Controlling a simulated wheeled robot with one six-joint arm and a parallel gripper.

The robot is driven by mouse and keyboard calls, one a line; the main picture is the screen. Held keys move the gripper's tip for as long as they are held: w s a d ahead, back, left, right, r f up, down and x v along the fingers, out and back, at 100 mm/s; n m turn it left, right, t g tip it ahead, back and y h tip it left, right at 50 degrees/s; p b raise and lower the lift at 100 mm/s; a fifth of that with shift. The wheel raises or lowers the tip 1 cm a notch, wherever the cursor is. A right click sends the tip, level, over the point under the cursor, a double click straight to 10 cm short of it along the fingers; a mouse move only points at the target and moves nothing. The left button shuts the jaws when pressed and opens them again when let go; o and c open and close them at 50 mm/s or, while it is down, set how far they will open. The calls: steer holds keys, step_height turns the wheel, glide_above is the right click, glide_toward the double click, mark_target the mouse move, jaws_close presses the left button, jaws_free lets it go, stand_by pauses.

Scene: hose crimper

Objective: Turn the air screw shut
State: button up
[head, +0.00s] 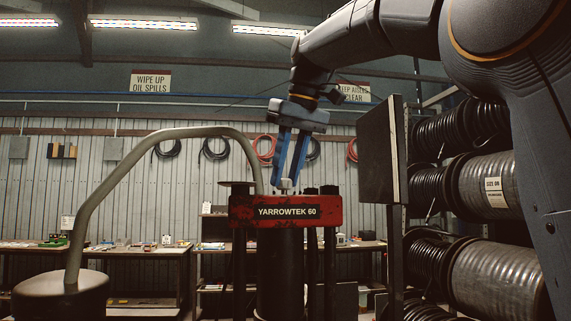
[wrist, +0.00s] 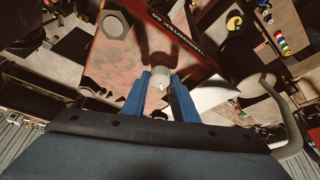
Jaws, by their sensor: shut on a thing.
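The air screw is a small pale knob (wrist: 158,76) on top of the red crimper head (wrist: 110,62) in the wrist view. In the head view the knob (head: 287,184) shows at the tips of my gripper, above the red block (head: 245,208) marked YARROWTEK 60. My gripper (head: 287,178) points down with its blue fingers closed around the knob. In the wrist view the two blue fingers (wrist: 159,85) sit on either side of it. The knob's thread and seat are hidden, so I cannot tell how far it is turned in.
A bent grey pipe (head: 150,137) arches to the left of the crimper from a round drum (head: 60,296). A dark panel (head: 380,150) on a post stands close at the right. Hose reels (head: 485,185) fill the right side. Benches (head: 120,250) stand behind.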

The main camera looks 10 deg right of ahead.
steer(key=n+p, duration=0.1)
steer(key=n, duration=0.1)
steer(key=n+g+y+p, duration=0.1)
steer(key=n, duration=0.1)
steer(key=shift+w+d+r+n+y, duration=0.1)
steer(key=shift+d+r+n+y, duration=0.05)
steer(key=shift+n+y, duration=0.15)
steer(key=shift+w+n+g+y+p, duration=0.1)
steer(key=shift+n+g+y+p, duration=0.35)
steer(key=shift+n, duration=1.15)
steer(key=shift+p, duration=0.3)
steer(key=o, duration=1)
steer(key=shift+h, duration=0.25)
steer(key=v, duration=0.7)
steer(key=shift+d+r+b, duration=0.25)
steer(key=shift+b, duration=0.05)
